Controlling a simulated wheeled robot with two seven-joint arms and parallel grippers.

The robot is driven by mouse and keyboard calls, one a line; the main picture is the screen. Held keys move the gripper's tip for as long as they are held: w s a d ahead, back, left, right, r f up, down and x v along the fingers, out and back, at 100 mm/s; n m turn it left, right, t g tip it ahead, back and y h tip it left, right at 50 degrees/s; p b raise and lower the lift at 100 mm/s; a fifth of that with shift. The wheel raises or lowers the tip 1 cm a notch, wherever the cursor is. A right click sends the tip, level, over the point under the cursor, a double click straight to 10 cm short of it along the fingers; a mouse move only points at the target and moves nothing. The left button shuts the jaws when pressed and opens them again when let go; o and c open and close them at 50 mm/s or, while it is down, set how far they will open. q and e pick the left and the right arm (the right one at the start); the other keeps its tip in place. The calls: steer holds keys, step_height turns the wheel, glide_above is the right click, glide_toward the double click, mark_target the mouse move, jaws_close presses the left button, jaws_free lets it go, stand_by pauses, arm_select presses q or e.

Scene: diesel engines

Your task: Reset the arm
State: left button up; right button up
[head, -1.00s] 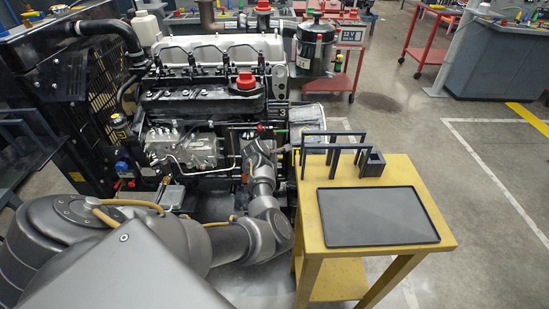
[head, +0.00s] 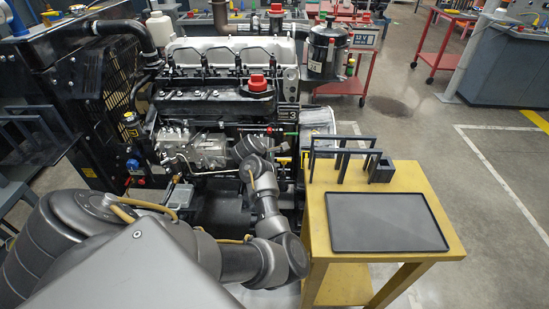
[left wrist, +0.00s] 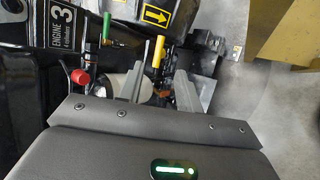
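My left arm comes in from the left in the head view and bends up in front of the diesel engine (head: 215,105). My left gripper (head: 251,147) is at the engine's lower right side, its fingers hard to make out there. In the left wrist view the left gripper (left wrist: 160,72) has its two grey fingers apart, with nothing clearly held between them. A yellow handle (left wrist: 157,52) and a green handle (left wrist: 106,28) show beyond the fingertips. A red cap (left wrist: 80,79) is left of the fingers. My right gripper is in neither view.
A yellow table (head: 440,240) stands right of my left forearm, carrying a dark flat panel (head: 386,222), a dark frame rack (head: 342,160) and a small dark box (head: 382,170). A black radiator guard (head: 100,95) flanks the engine at left. Open floor lies at right.

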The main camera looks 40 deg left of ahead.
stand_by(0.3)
arm_select(q)
steer(key=s+d+f+m+g, duration=0.1)
steer(key=d+f+m, duration=0.25)
steer(key=f, duration=0.55)
steer(key=s+d+f+m+g, duration=0.1)
steer(key=d+f+m+g, duration=0.15)
steer(key=f+m, duration=0.45)
steer(key=s+d+f+m, duration=0.25)
steer(key=s+f, duration=0.35)
steer(key=f, duration=0.3)
steer(key=s+d+f+m, duration=0.2)
steer(key=s+d+f, duration=0.2)
steer(key=s+f, duration=0.3)
steer(key=s+d+f+m+g, duration=0.1)
steer(key=s+f+m, duration=0.2)
steer(key=s, duration=1)
steer(key=s+d+f+m+g, duration=0.2)
steer(key=s+f+m, duration=0.2)
steer(key=s+f, duration=0.4)
steer(key=s+d+f+m+g, duration=0.1)
steer(key=s+f+m, duration=0.3)
steer(key=s, duration=1.3)
step_height(320, 180, down, 2)
steer(key=shift+s+d+f+g+h, duration=0.1)
steer(key=shift+s+d+g+h, duration=0.25)
steer(key=shift+d+h, duration=0.1)
